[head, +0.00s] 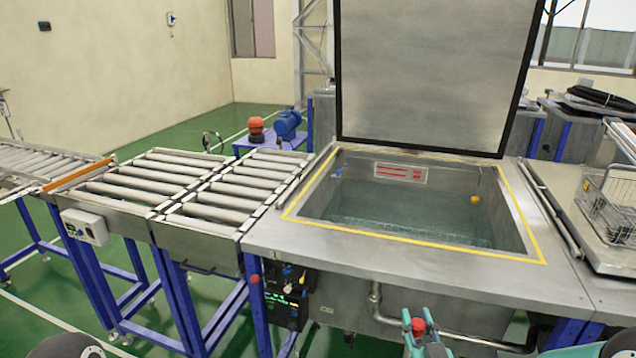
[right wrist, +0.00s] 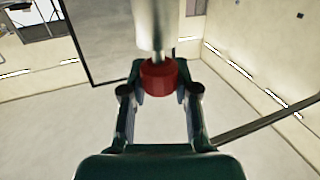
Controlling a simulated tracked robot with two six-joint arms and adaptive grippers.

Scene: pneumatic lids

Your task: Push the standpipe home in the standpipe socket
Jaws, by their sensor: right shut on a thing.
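My right gripper (head: 418,328) is at the bottom of the head view, in front of the tank. Its fingers are shut on the red part (right wrist: 160,78) of the standpipe, which shows as a pale grey tube (right wrist: 153,28) in the right wrist view. In the head view only the red part (head: 418,323) shows clearly, between the fingertips. The gripper is outside the tank's front edge, apart from the water. I cannot make out the standpipe socket in either view. My left gripper is not in view.
The steel tank (head: 400,262) is open and holds water, with a yellow line around its mouth and a small orange float (head: 475,200). Its big lid (head: 435,70) stands raised behind. A roller conveyor (head: 205,195) adjoins on the left. A wire basket (head: 612,205) is at right.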

